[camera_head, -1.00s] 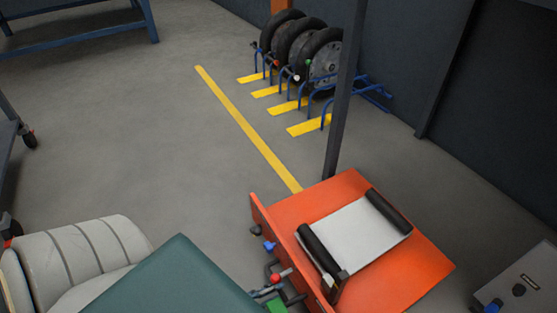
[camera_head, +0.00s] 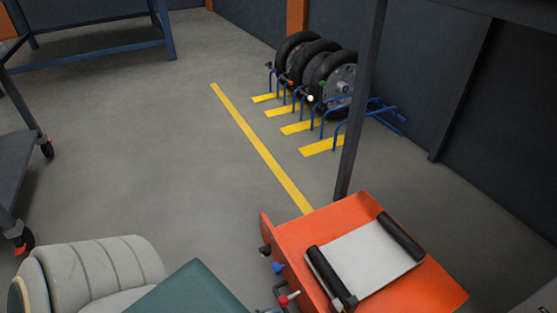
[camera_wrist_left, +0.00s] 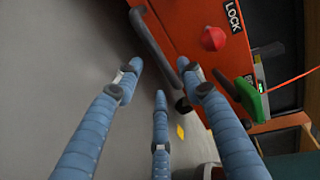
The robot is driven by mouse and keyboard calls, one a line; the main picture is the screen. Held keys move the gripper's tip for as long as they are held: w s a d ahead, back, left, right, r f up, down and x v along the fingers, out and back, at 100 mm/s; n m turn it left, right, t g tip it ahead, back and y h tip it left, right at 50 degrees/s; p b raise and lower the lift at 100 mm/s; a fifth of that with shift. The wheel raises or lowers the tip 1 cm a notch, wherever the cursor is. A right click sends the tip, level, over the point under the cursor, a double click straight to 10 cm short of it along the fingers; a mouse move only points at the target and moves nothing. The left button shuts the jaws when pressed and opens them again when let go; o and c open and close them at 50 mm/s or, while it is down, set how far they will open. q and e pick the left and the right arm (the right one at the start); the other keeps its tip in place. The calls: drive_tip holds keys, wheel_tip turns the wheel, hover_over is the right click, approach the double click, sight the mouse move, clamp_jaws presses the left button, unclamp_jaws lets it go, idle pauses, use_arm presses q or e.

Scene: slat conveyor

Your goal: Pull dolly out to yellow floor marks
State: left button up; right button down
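The orange-red dolly (camera_head: 440,290) is at the lower right of the head view, with two black rollers and a pale plate on top. Knobs and a handle show on its left side. In the left wrist view its orange panel (camera_wrist_left: 185,22) carries a red knob, a LOCK label and a black bar handle (camera_wrist_left: 152,38). My left gripper (camera_wrist_left: 161,76) has its blue fingers spread near this bar; I see nothing held, and contact is unclear. A long yellow floor line (camera_head: 262,147) runs from upper left toward the dolly. My right gripper is not in view.
Several wheels stand in a blue rack (camera_head: 385,112) with short yellow stripes (camera_head: 322,146) before it. A dark post (camera_head: 361,100) rises behind the dolly. A wheeled cart (camera_head: 15,165) is at left, a blue frame (camera_head: 100,58) farther back. Mid-left floor is clear.

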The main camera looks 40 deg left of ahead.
use_arm(q)
drive_tip(key=v, duration=0.7)
drive_tip(key=shift+s, duration=0.3)
drive_tip(key=shift+a, duration=0.1)
